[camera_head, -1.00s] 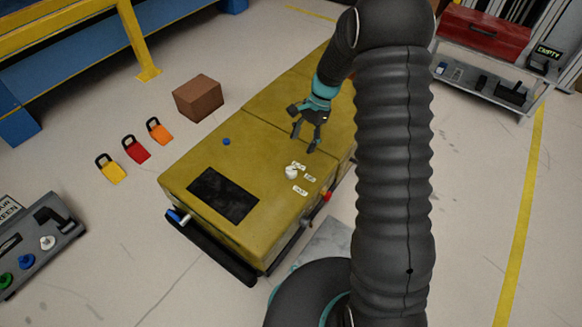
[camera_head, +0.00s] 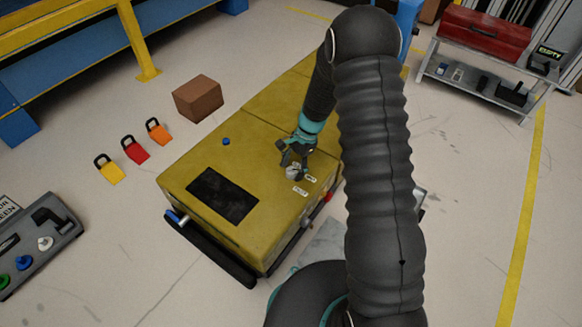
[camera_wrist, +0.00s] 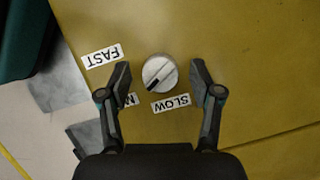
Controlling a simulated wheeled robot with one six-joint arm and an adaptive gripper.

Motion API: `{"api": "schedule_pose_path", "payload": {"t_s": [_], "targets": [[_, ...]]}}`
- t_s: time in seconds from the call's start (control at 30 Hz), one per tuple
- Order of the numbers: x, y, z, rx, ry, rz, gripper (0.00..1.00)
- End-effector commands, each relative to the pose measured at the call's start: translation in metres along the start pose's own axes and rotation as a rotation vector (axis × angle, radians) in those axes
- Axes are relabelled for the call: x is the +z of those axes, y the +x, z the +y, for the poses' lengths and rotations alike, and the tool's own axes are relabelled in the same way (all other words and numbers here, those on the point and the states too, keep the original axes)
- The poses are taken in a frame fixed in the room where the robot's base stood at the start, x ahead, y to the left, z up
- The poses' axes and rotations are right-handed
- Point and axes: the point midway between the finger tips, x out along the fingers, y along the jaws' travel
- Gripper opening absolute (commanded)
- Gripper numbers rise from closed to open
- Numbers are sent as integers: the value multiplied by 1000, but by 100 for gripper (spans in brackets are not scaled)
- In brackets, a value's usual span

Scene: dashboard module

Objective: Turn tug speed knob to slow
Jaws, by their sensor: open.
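The tug speed knob (camera_wrist: 160,71) is a round, pale grey dial on the yellow tug top. In the wrist view its dark pointer mark has its thick end at the lower left, toward a partly hidden label (camera_wrist: 131,100). The SLOW label (camera_wrist: 171,103) lies just below the knob and the FAST label (camera_wrist: 102,56) to its upper left. My gripper (camera_wrist: 160,75) is open, one finger on each side of the knob with gaps visible. In the head view my gripper (camera_head: 296,160) is right over the knob (camera_head: 292,173) and partly hides it.
The tug (camera_head: 255,205) has a dark panel (camera_head: 222,194) and a blue button (camera_head: 226,141) on top. A brown box (camera_head: 198,98) and several coloured padlocks (camera_head: 136,150) are on the floor beyond its left side. A grey control box (camera_head: 38,245) is at far left.

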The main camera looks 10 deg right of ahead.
Motion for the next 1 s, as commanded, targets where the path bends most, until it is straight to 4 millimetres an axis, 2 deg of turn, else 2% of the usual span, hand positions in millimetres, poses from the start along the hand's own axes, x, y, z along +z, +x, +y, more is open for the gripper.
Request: {"api": "schedule_pose_path", "payload": {"t_s": [0.07,0.3,0.67,1.0], "targets": [[0,0,0,0,0,0,62],[0,0,0,1,-1,0,4],[0,0,-1,21,-47,1,4],[1,0,-2,113,-268,0,4]]}}
